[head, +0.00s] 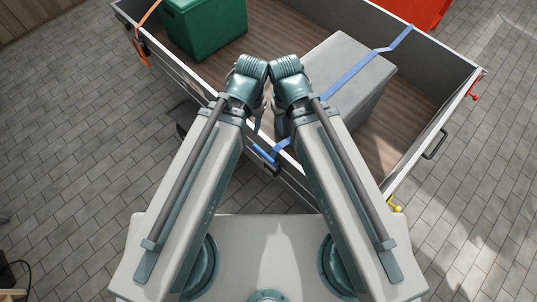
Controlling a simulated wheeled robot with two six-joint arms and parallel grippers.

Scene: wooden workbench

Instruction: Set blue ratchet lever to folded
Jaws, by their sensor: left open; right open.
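The blue ratchet lever (264,154) is small in the head view, at the near side wall of the trailer, just below my two wrists. A blue strap (352,74) runs from the far wall over a grey box (345,58) to this ratchet; my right arm hides part of it. The lever's exact angle is hard to tell at this size. My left gripper (257,117) and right gripper (279,122) hang close together above and beyond the lever, apart from it. Both are open and look empty, though my wrists partly hide their fingers.
The trailer's near side wall (293,176) stands between me and its wooden bed (280,27). A green box (205,27) stands at the left, with an orange strap and ratchet (140,50) near the left corner. Red and yellow latches sit at the right corners.

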